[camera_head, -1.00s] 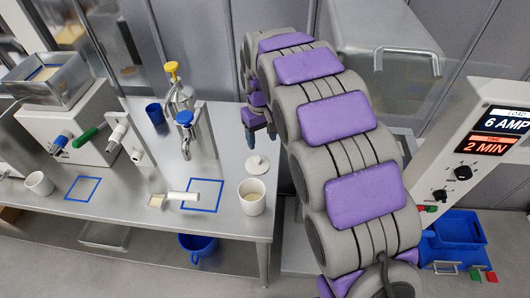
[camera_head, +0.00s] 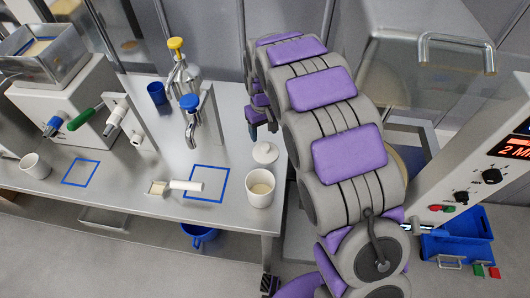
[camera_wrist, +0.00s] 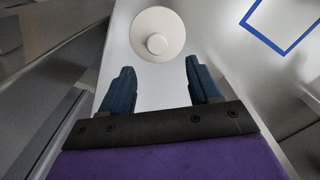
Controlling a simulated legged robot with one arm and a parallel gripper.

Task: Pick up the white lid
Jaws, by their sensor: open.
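The white lid (camera_head: 265,153) is round with a small knob on top. It lies flat on the metal table (camera_head: 225,160) near its right end, just behind a white cup (camera_head: 260,188). In the wrist view the lid (camera_wrist: 157,35) is at the top centre, beyond my fingertips and clear of them. My gripper (camera_wrist: 158,82) is open and empty, with its two dark blue fingers spread wide apart over the table. In the head view my gripper (camera_head: 263,133) points down above the table's right edge, behind the lid.
A scoop with a white handle (camera_head: 186,185) lies by a blue taped square (camera_head: 207,184), left of the cup. A metal dispenser (camera_head: 187,88) and a blue cup (camera_head: 157,93) stand further back. A control panel (camera_head: 470,180) and blue bin (camera_head: 455,240) are at right.

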